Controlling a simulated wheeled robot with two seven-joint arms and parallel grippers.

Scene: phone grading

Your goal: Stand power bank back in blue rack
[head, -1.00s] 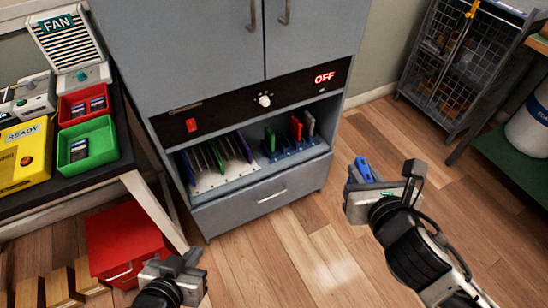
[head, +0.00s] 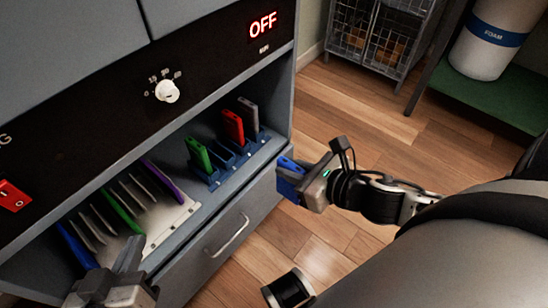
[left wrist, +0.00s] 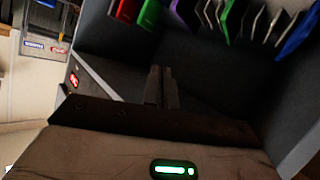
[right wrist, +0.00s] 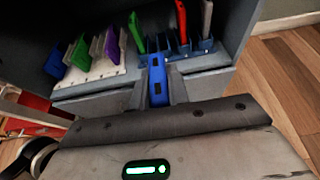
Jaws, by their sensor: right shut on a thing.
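A blue power bank (head: 291,172) is held in my right gripper (head: 302,182), in front of the cabinet's open bay and to the right of the blue rack. In the right wrist view the power bank (right wrist: 158,82) stands up between both fingers. The blue rack (head: 228,166) sits at the right end of the bay and holds a green, a red and a grey power bank upright. Empty slots show between the green and red ones. My left gripper (head: 128,262) is near the bay's left front edge. Its fingers (left wrist: 162,88) look closed together with nothing between them.
A white rack (head: 165,225) with several thin upright panels, green, purple, blue and grey, fills the bay's left part. The bay's upper front panel overhangs the racks. A drawer with a handle (head: 228,235) is below. The floor at right is open.

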